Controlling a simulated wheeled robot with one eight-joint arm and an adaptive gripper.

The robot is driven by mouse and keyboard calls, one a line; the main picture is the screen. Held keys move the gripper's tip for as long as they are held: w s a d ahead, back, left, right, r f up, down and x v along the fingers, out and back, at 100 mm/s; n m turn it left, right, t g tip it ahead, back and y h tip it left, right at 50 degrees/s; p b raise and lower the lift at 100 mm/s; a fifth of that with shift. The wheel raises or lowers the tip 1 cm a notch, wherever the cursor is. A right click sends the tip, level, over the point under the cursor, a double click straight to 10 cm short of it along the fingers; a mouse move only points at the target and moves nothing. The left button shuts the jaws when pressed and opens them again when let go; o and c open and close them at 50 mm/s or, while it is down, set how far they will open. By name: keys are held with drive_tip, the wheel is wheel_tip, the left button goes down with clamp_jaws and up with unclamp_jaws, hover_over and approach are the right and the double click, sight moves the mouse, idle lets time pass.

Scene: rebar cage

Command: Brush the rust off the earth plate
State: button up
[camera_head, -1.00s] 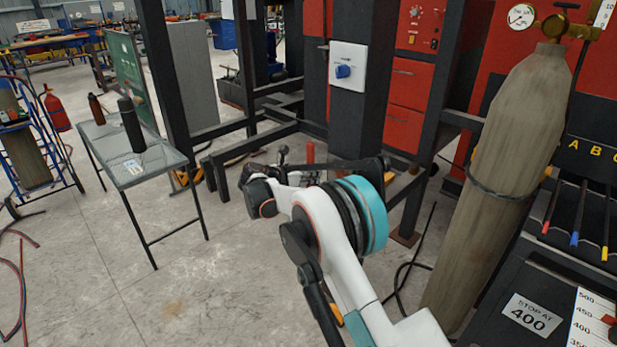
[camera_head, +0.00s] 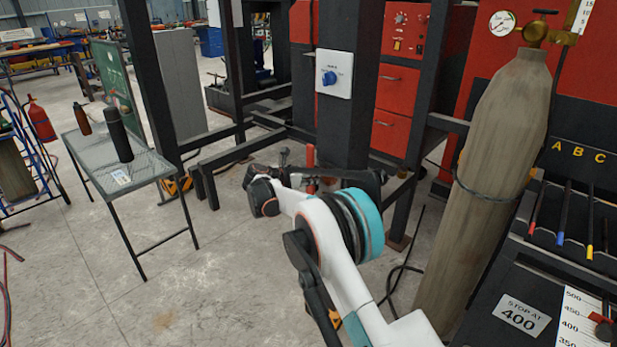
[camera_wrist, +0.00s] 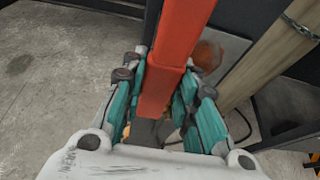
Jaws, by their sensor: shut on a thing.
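My gripper (camera_wrist: 160,105) is shut on a red bar-like handle (camera_wrist: 180,45), likely the brush's, which runs up between the teal fingers in the wrist view. The brush's working end is hidden. A round rust-brown patch (camera_wrist: 207,55) shows just right of the handle, on a grey plate (camera_wrist: 228,48) that looks like the earth plate. I cannot tell whether the brush touches it. In the head view, the red handle (camera_head: 310,156) stands above my gripper, in front of the dark column; the fingers are mostly hidden behind my arm.
A mesh table (camera_head: 150,165) with bottles stands left.

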drive_tip(key=shift+w+d, duration=0.55)
drive_tip(key=shift+w, duration=0.15)
idle(0.6)
drive_tip(key=shift+d, duration=0.1)
drive_tip(key=shift+s+d, duration=1.3)
drive_tip(key=shift+d, duration=0.15)
drive_tip(key=shift+d, duration=0.15)
drive_tip(key=shift+s+d+b, duration=0.25)
drive_tip(key=shift+s+d, duration=0.35)
drive_tip(key=shift+d, duration=0.15)
drive_tip(key=shift+s+d+b, duration=0.25)
drive_tip(key=shift+s+d, duration=0.3)
drive_tip(key=shift+d, duration=0.2)
drive_tip(key=shift+w+a, duration=0.1)
